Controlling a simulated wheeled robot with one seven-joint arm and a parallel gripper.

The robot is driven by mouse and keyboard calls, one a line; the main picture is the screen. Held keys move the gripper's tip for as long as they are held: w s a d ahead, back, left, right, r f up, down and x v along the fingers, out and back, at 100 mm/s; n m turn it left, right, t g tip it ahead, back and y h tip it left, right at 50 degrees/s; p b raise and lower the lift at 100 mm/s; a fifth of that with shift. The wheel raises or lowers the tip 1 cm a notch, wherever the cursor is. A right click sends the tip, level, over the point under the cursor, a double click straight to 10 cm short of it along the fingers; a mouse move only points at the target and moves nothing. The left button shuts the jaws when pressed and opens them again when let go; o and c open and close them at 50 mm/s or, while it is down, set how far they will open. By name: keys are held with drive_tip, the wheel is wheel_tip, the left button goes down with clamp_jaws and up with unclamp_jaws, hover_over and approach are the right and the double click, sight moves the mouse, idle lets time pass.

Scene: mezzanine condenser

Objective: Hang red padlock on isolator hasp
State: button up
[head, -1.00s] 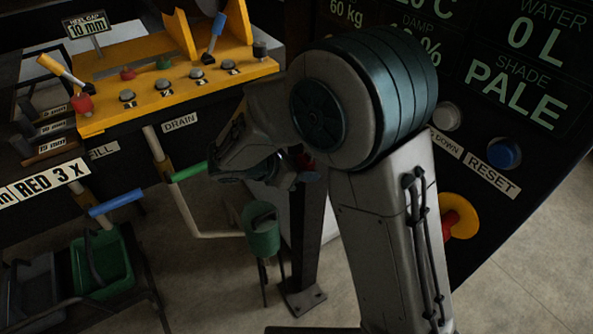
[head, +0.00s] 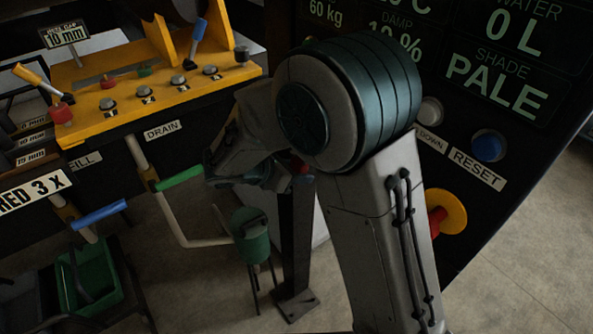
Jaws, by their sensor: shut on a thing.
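My gripper (head: 262,177) shows only partly in the head view, below my bent wrist and beside the dark post (head: 295,235). My arm's large round joint covers much of the area to its right. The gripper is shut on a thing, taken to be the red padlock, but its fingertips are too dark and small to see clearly. A small red patch (head: 304,169) shows at the top of the post, right of the gripper. I cannot tell whether it is the padlock or part of the isolator. The hasp cannot be made out.
A yellow control panel (head: 160,85) with knobs and levers stands at upper left. A green-handled pipe (head: 180,178) and a green cup (head: 251,235) are near the gripper. A black display panel (head: 505,70) with a blue RESET button (head: 488,146) is at right. A green bin (head: 90,285) sits lower left.

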drive_tip(key=o, duration=1.1)
drive_tip(key=shift+o, duration=0.2)
